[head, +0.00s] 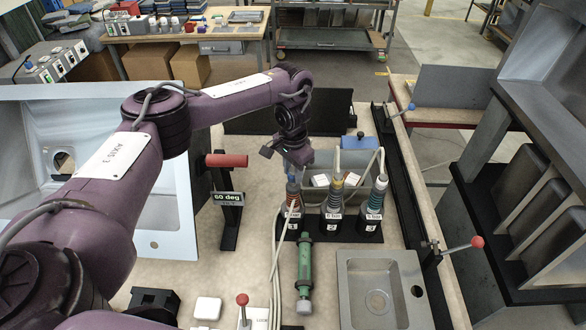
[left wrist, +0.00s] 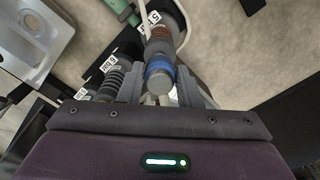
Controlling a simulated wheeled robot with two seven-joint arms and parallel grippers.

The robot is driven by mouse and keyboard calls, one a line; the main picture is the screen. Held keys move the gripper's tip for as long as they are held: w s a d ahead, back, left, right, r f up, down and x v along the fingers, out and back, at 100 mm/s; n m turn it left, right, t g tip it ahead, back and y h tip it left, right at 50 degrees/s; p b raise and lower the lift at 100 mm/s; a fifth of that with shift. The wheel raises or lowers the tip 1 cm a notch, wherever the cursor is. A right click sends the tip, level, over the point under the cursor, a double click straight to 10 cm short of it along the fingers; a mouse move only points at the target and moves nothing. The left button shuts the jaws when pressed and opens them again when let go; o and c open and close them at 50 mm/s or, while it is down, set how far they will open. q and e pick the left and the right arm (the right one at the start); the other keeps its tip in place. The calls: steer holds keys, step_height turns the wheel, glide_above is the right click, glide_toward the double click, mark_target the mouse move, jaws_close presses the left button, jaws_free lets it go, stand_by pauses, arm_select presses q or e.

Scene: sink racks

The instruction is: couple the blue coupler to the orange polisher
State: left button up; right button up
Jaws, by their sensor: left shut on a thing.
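My left gripper (head: 292,166) hangs over the leftmost black holder and is shut on the blue coupler (head: 292,188). In the left wrist view the blue coupler (left wrist: 160,75) sits between the two fingers (left wrist: 160,92), with its round grey end toward the camera. Directly below it, in line, stands a grey body with orange-red rings (head: 291,206), which I take as the orange polisher; it also shows in the left wrist view (left wrist: 160,36). Coupler and polisher look lined up, but I cannot tell whether they are fully joined. My right gripper is not in view.
Tools with a yellow ring (head: 336,188) and a teal ring (head: 379,186) stand upright to the right. Pale cables hang by the holders. A green cylinder (head: 304,262), a small sink (head: 382,290) and a red cylinder on a 60 deg stand (head: 227,160) are nearby.

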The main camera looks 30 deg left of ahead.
mark_target(293, 170)
arm_select(q)
steer(key=shift+f+b, duration=0.4)
steer(key=shift+f, duration=0.6)
steer(key=o, duration=1)
step_height(293, 170, up, 8)
steer(key=shift+f+p, duration=0.1)
steer(key=shift+p, duration=0.3)
